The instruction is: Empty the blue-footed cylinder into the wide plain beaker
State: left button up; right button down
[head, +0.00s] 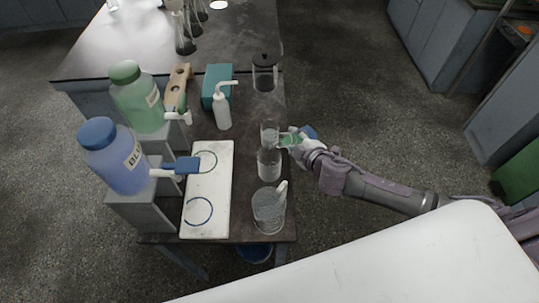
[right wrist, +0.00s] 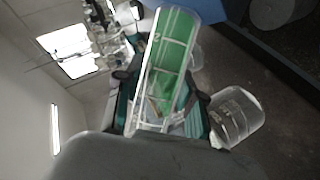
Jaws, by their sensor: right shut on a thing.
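My right gripper (head: 298,141) is shut on the blue-footed cylinder (head: 289,140), which holds green liquid. The cylinder is tipped far over, its blue foot (head: 309,132) to the right and its mouth end to the left. That end is at a clear glass beaker (head: 269,133) near the table's right edge; I cannot tell if liquid is running out. In the right wrist view the cylinder (right wrist: 167,65) shows green liquid between my fingers, and a clear vessel (right wrist: 238,117) is beside it. My left gripper is not in view.
A clear bottle-like vessel (head: 268,164) and a larger glass vessel with a white handle or rod (head: 267,211) stand nearer. A white board (head: 222,185), a wash bottle (head: 222,112), green jug (head: 138,100) and blue jug (head: 115,158) are to the left. A lidded jar (head: 264,75) stands behind.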

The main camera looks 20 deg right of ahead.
aim_at(292, 135)
jog(key=shift+w+d+r+n+t+h, duration=0.15)
jog(key=shift+r+n+t+h, duration=0.35)
jog(key=shift+r+n+h, duration=0.45)
dwell(1.2)
jog(key=shift+s+a+r+n+t+p, duration=0.3)
jog(key=shift+a+r+n+p, duration=0.25)
jog(key=shift+n, duration=0.2)
dwell(1.8)
jog(key=shift+f+n+t+h+b, duration=0.25)
jog(key=shift+n+h+b, duration=0.2)
jog(key=shift+n+b, duration=0.25)
dwell(1.9)
